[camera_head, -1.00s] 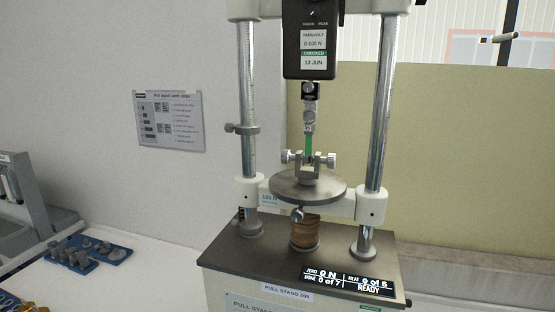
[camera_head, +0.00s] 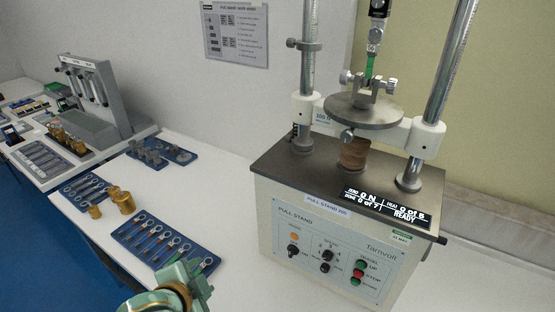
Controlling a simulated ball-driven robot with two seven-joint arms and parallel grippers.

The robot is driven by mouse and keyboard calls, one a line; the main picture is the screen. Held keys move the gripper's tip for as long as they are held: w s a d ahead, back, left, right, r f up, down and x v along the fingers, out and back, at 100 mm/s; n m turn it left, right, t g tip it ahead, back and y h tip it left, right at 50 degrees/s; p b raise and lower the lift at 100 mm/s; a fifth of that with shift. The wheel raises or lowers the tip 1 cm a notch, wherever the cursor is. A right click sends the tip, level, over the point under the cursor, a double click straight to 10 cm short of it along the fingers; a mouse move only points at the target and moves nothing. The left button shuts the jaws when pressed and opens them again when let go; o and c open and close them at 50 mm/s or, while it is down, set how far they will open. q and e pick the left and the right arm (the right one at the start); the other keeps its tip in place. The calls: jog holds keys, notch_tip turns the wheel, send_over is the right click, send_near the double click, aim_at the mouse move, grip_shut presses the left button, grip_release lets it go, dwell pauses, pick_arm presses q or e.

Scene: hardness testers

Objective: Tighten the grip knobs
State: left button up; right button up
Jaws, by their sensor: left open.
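The lower grip (camera_head: 370,86) stands on the round metal plate (camera_head: 362,109) of the pull stand. It has a silver grip knob on its left (camera_head: 346,77) and another on its right (camera_head: 391,86). A green strip (camera_head: 369,69) runs upright from the lower grip to the upper grip (camera_head: 375,36). I cannot tell how tight the knobs are. My left gripper (camera_head: 202,283) is at the bottom edge, partly cut off, open, well below and left of the grips, touching no knob. My right gripper is not in view.
The stand's base (camera_head: 335,235) has buttons and dials in front and a display (camera_head: 381,205) on top. Two posts flank the plate. Blue trays of ring-ended tools (camera_head: 160,243), brass weights (camera_head: 122,200) and a grey rack (camera_head: 90,100) lie left. White bench is clear beside the stand.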

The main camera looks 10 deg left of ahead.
pick_arm(q)
jog(key=w+d+r+m+t+h, duration=0.2)
jog(key=w+d+r+m+h, duration=0.25)
jog(key=w+r, duration=0.3)
jog(key=w+d+r+m+h, duration=0.3)
jog(key=r+m, duration=0.1)
jog(key=r, duration=0.4)
jog(key=w+d+r+m+t+h, duration=0.1)
jog(key=w+d+r+m+h, duration=0.25)
jog(key=r, duration=0.55)
jog(key=w+d+r+m+h, duration=0.2)
jog(key=w+r+m, duration=0.15)
jog(key=r, duration=0.45)
jog(key=x, duration=1)
jog(key=r+x, duration=0.1)
jog(key=x, duration=0.5)
jog(key=shift+s+d, duration=0.3)
jog(key=shift+s, duration=0.1)
jog(key=c, duration=1)
